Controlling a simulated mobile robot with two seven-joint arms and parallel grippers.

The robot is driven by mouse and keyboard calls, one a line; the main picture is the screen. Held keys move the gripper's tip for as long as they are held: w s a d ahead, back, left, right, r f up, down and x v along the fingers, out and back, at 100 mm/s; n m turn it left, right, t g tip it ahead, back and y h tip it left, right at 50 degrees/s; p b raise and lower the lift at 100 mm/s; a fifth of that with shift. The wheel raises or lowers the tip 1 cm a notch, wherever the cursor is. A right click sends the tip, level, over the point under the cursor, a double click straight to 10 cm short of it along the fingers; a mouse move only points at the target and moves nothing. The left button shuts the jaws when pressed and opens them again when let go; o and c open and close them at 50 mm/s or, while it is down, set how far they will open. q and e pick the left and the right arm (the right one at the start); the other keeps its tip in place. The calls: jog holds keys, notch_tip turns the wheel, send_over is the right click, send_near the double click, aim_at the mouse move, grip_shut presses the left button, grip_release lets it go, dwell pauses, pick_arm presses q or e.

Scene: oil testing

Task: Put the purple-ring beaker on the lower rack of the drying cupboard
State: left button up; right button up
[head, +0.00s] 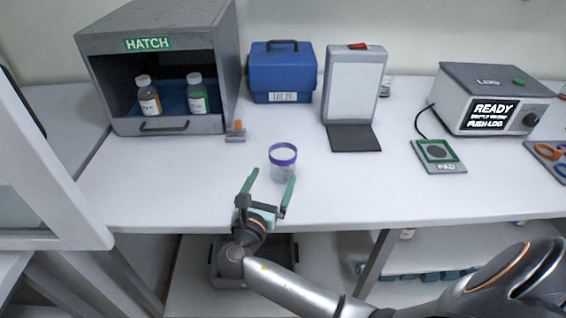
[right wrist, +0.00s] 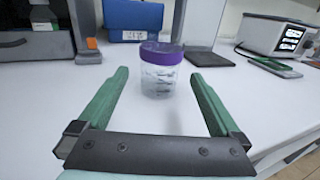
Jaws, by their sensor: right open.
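The purple-ring beaker (head: 283,164) is a clear cup with a purple band at its top. It stands upright on the white bench near the front edge. In the right wrist view the beaker (right wrist: 160,72) is straight ahead, just beyond the fingertips and centred between them. My right gripper (head: 269,180) is open and empty, its green fingers pointing at the beaker; the fingers also show in the right wrist view (right wrist: 160,80). My left gripper is not in view. I cannot identify the drying cupboard or its lower rack for sure; a pale framed panel (head: 50,180) stands at the left.
A grey hatch box (head: 160,45) with two bottles stands at the back left. A blue case (head: 282,70), a white panel stand (head: 353,85), a pad (head: 438,155) and a display unit (head: 495,98) line the back and right. A small grey-orange item (head: 236,133) lies left of the beaker.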

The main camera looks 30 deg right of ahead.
aim_at(286, 148)
jog(key=x, duration=0.9)
jog(key=shift+r+p, duration=0.2)
jog(key=shift+p, duration=0.15)
jog(key=shift+c, duration=0.4)
jog(key=shift+r, duration=0.1)
jog(key=c, duration=1.3)
